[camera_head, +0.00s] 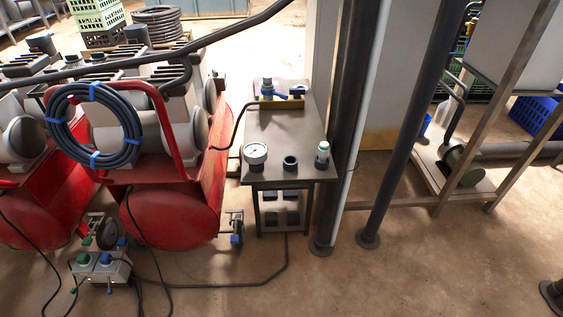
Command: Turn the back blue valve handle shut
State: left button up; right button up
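Neither of my grippers shows in the head view. At lower left, a pale box (100,268) on the floor carries a green knob (83,259) and a blue knob (105,259). Behind it, a small blue part (122,242) sits near a dark wheel. Another blue part (236,239) is low beside the red tank. I cannot tell which of these is the back blue valve handle, nor how it is turned.
Red compressors (170,205) fill the left. Dark posts (350,110) stand right of the table. Cables cross the floor; bare floor (400,270) lies at front right.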

aim_at(297, 93)
jog(key=i+j, duration=0.2)
jog(key=j, duration=0.2)
jog(key=i+j+z, duration=0.15)
jog(key=j, duration=0.2)
jog(key=i+j, duration=0.25)
jog(key=j, duration=0.15)
jog(key=z, duration=0.05)
